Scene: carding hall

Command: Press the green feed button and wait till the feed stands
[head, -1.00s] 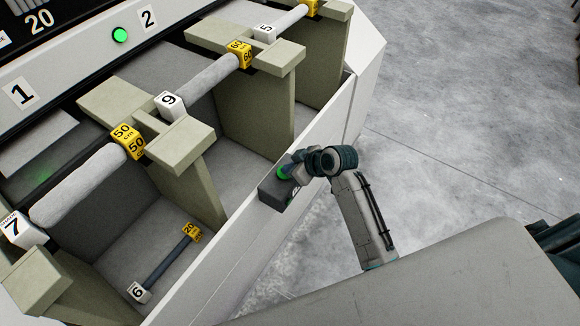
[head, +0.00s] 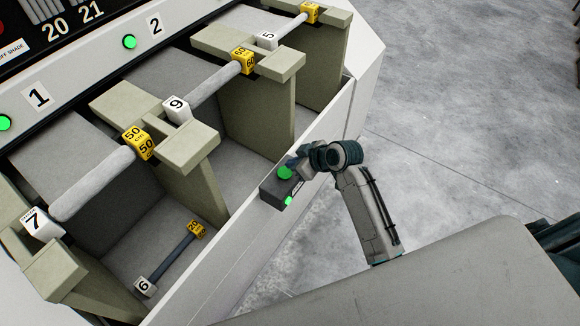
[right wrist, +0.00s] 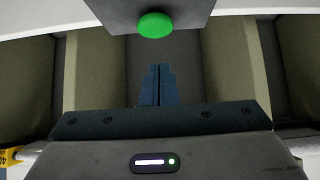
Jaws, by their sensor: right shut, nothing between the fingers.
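The green feed button (head: 285,173) is a round green cap on a small dark box (head: 271,191) on the machine's front wall. It also shows at the top of the right wrist view (right wrist: 155,25). My right gripper (head: 290,165) is at the button in the head view, its fingers together and empty. In the right wrist view the closed fingertips (right wrist: 158,69) point toward the button, with a visible gap between. My left gripper is not in view.
The machine has open bays with beige dividers (head: 180,150). Pale rolls (head: 100,183) run between white number cubes and yellow cubes. A dark bar (head: 172,258) lies in a near bay. Green lamps (head: 130,41) show on the panel. Grey floor at right is clear.

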